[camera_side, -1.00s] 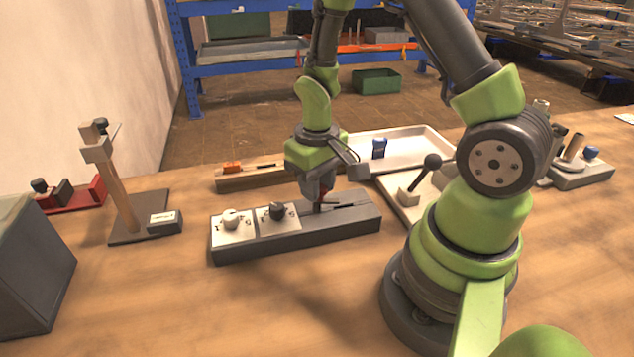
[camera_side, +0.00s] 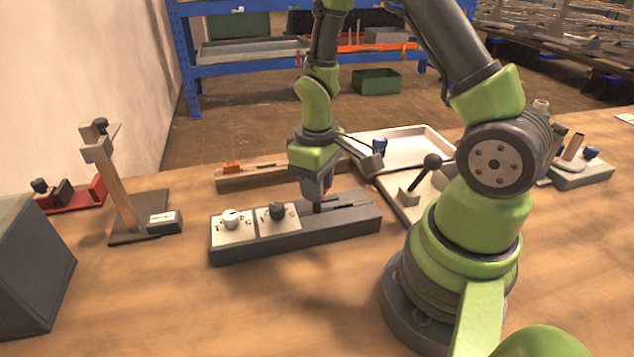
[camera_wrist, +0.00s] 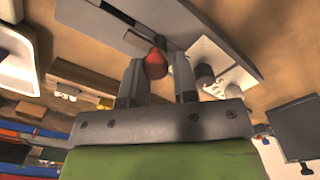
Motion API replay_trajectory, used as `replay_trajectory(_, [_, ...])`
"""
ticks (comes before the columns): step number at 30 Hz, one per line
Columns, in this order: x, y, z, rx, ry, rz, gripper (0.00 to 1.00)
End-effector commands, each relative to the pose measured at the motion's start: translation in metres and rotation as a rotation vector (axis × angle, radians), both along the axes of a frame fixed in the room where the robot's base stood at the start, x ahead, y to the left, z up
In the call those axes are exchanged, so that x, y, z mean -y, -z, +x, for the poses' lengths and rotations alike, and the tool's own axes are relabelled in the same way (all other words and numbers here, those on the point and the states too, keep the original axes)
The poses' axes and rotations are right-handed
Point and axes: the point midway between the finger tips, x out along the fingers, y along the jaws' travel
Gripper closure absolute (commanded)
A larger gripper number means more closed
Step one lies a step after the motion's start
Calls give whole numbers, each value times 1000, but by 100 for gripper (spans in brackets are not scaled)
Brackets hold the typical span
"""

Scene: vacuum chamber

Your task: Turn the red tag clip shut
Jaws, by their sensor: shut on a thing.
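The red tag clip (camera_wrist: 156,65) shows in the wrist view as a rounded red piece between my two fingers. My gripper (camera_wrist: 159,72) is shut on it. In the side view my gripper (camera_side: 318,196) points down at the middle of a long grey block (camera_side: 345,233), just right of the dark knob. The fingers largely hide the clip there, so its exact angle cannot be told. The block has a slot at its right end.
The block's left part carries a white knob (camera_side: 231,218) and a dark knob (camera_side: 277,211) on pale plates. Behind are a wooden rail (camera_side: 240,183) and a white tray (camera_side: 420,147). A ball-topped lever (camera_side: 432,162) stands right. The table in front is clear.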

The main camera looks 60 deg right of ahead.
Motion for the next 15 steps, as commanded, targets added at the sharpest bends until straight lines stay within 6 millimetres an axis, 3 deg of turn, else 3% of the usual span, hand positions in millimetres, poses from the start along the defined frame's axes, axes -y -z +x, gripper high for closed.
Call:
replay_trajectory(2, [0, 0, 1, 2, -3, -1, 97])
replay_trajectory(3, [0, 0, 1, 2, -3, -1, 69])
replay_trajectory(6, [0, 0, 0, 2, -2, -1, 48])
replay_trajectory(15, [0, -1, 0, 2, -1, -1, 48])
